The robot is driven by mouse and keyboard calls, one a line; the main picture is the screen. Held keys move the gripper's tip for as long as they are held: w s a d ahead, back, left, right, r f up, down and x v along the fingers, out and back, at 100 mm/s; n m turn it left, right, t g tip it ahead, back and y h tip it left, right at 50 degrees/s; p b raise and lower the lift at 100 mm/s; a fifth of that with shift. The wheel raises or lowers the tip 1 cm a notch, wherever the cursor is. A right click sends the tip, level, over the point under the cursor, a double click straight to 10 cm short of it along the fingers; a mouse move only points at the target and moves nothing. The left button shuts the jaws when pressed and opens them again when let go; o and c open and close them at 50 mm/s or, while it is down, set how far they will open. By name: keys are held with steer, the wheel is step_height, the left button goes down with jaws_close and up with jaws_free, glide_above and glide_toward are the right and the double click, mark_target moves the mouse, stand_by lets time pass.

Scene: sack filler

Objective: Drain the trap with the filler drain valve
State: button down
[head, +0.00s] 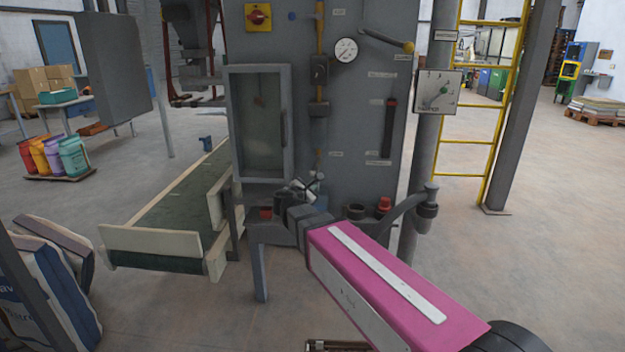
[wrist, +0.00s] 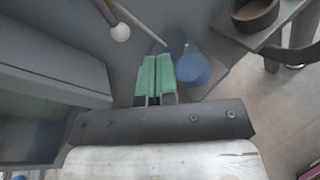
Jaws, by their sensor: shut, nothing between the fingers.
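My gripper (head: 302,190) is in front of the lower part of the grey filler panel (head: 370,80), below the end of a yellow pipe (head: 319,45). In the wrist view its green-padded fingers (wrist: 157,75) are together with nothing between them. A blue round part (wrist: 192,69), possibly the trap bowl, lies just right of the fingertips; I cannot tell whether they touch. A thin rod with a white ball end (wrist: 120,32) is up and left of the fingers. I cannot tell which part is the drain valve. My gripper and arm hide some of this area in the head view.
A framed glass door (head: 260,125) stands left of the pipe, above a conveyor (head: 165,210). A dark cup (head: 355,211) and a red button (head: 384,204) are right of my gripper; the cup also shows in the wrist view (wrist: 255,14). Open floor lies at right.

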steer(key=s+d+f+m+g+y, duration=0.1)
steer(key=s+d+f+m+g, duration=0.45)
steer(key=d+f+m, duration=0.45)
steer(key=s+d+f+m+g+y, duration=0.1)
steer(key=s+d+f+m+g, duration=0.5)
steer(key=d+f, duration=0.45)
steer(key=m+t+y, duration=0.2)
steer(key=m+y, duration=1)
steer(key=y, duration=1.2)
glide_toward(315, 165)
steer(key=s+d+f, duration=0.1)
steer(key=d+f, duration=0.3)
steer(key=d, duration=0.2)
steer(key=x, duration=1.3)
steer(key=shift+a+f, duration=0.25)
steer(key=shift+a, duration=0.1)
